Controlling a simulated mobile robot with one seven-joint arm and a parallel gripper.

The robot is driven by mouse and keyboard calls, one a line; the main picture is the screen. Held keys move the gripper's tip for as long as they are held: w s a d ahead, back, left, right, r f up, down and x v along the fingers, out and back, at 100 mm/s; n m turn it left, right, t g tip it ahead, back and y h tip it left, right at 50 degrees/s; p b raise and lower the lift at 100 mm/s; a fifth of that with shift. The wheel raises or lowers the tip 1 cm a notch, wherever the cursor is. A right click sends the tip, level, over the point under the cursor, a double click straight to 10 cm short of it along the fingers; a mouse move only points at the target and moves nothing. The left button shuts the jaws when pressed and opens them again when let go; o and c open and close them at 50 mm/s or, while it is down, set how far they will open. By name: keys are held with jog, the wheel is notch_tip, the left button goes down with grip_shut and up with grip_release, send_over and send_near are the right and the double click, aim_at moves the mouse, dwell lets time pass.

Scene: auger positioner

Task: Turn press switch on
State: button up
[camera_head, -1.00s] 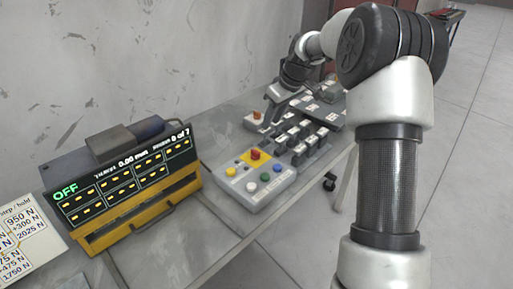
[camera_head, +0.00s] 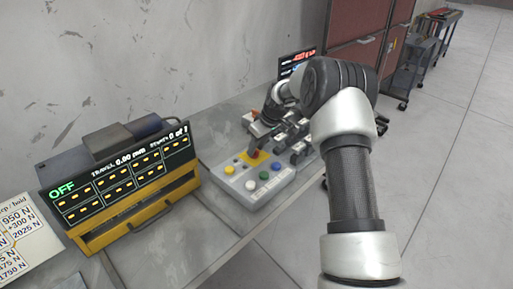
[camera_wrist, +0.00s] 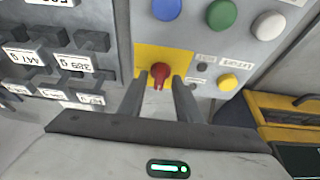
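The control box (camera_head: 262,192) sits on the bench with a red switch knob (camera_head: 253,154) on a yellow plate. In the wrist view the red knob (camera_wrist: 159,73) shows between the two fingertips of my gripper (camera_wrist: 160,78). The fingers stand apart, one on each side of the knob, with a small gap visible; contact is not clear. The press display (camera_head: 118,180) reads OFF and 0.00 travel.
Blue, green, white and yellow buttons sit close to the knob on the same box. Labelled weights (camera_wrist: 60,65) stand beside the box, beyond it in the head view. A sheet of force values (camera_head: 25,235) lies at the left. The wall runs behind the bench.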

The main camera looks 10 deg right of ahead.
grip_shut()
dwell(0.4)
jog(key=m, duration=0.1)
jog(key=m+h, duration=0.1)
jog(key=m, duration=0.2)
jog(key=shift+a+t+b, duration=0.3)
jog(key=shift+b, duration=0.05)
jog(key=m, duration=0.1)
jog(key=m+h, duration=0.1)
jog(key=shift+s+a+m, duration=0.1)
jog(key=shift+a+m, duration=0.05)
jog(key=shift+m, duration=0.15)
jog(key=m+h, duration=0.1)
jog(key=m, duration=0.1)
jog(key=m+h, duration=0.1)
jog(key=m, duration=0.2)
jog(key=shift+a+h+p, duration=0.2)
jog(key=shift+h+p, duration=0.1)
jog(key=shift+p, duration=0.1)
jog(key=m, duration=0.2)
jog(key=m+g+h, duration=0.1)
jog(key=m, duration=0.3)
jog(key=shift+w+a+h, duration=0.2)
jog(key=shift+w+h, duration=0.1)
jog(key=shift+m+g, duration=0.3)
